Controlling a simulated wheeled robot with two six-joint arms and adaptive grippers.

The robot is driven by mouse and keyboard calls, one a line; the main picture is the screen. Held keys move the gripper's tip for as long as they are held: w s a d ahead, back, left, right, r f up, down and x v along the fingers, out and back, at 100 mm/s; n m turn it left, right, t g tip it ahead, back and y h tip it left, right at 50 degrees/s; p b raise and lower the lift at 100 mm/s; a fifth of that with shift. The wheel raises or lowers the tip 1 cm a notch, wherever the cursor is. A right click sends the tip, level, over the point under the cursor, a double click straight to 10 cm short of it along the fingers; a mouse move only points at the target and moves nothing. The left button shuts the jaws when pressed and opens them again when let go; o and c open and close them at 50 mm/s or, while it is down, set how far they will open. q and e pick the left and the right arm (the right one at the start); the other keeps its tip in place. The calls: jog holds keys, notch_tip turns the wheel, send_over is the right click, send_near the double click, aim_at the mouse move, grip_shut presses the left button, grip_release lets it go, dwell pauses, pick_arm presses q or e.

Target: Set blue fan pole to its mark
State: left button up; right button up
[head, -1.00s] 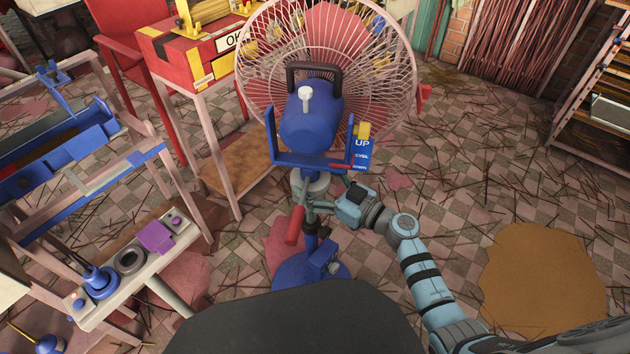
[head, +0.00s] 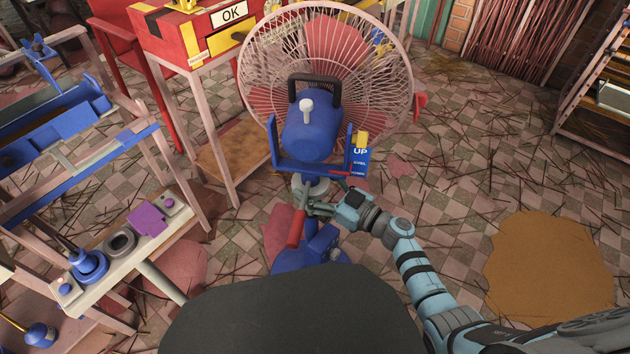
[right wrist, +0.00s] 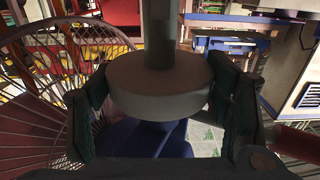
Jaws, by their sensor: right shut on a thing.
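The blue fan (head: 312,130) stands upright in front of me in the head view, with its wire cage facing away. Its blue base (head: 310,255) is on the floor, partly hidden by my body. My right gripper (head: 322,207) is shut on the fan pole, just below the fan head. In the right wrist view, the grey pole and round collar (right wrist: 160,88) sit between the fingers. A red handle (head: 296,228) sticks out beside the pole. A blue panel marked "UP" (head: 360,158) is on the bracket's right side. I cannot make out the pole's mark.
A narrow bench (head: 110,262) with blue and purple parts is at the left. A red and yellow "OK" box (head: 205,40) stands on a table behind. A tan patch (head: 550,268) lies on the stick-littered floor at right. Shelves (head: 600,110) stand at far right.

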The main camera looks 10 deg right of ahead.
jog(key=o, duration=1.7)
jog(key=shift+r, duration=0.15)
jog(key=v, duration=1.2)
